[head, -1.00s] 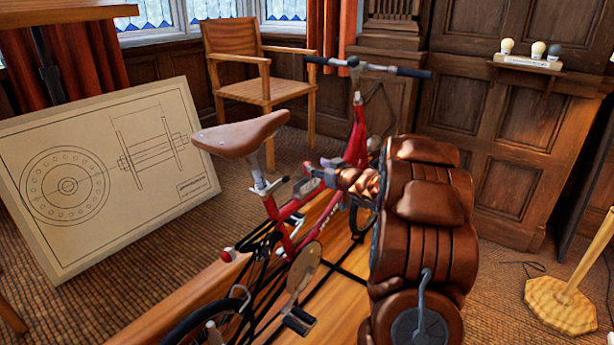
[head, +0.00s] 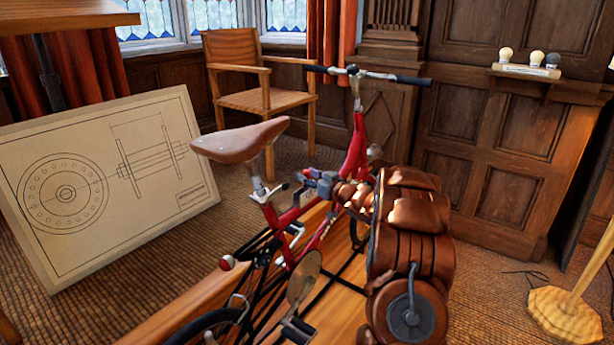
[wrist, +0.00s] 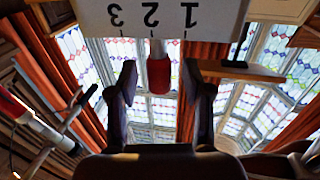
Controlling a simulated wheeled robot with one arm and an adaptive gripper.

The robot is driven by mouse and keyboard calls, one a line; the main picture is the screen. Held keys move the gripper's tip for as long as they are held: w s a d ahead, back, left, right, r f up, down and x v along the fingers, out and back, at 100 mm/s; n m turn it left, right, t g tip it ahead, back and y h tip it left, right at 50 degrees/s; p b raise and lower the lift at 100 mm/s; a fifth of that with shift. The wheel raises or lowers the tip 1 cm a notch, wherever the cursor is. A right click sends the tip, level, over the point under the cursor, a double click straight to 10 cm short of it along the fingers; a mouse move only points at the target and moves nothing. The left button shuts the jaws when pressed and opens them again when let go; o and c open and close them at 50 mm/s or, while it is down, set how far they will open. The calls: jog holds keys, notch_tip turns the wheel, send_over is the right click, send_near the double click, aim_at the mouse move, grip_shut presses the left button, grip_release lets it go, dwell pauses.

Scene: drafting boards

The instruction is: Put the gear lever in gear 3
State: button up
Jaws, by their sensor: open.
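The gear lever shows in the wrist view as a red knob (wrist: 159,76) on a pale stem. It stands below a white plate (wrist: 100,14) marked 3, 2 and 1, which appears upside down. The knob is close to the 2 mark, slightly toward the 1 side. My gripper (wrist: 163,88) is open, with one dark finger on each side of the knob and visible gaps between. In the head view my gripper (head: 322,184) is by the red bicycle's frame (head: 357,150), in front of the saddle (head: 240,138); the knob cannot be made out there.
The bicycle's handlebar (head: 395,77) is beyond my gripper. A drawing board (head: 150,235) leans at the left and a wooden chair (head: 262,100) stands behind. A small shelf with bulbs (head: 525,70) is on the panelled wall. A wooden stand base (head: 565,315) is at the lower right.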

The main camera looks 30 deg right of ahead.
jog(key=shift+w, duration=0.35)
jog(key=shift+c, duration=0.3)
grip_shut()
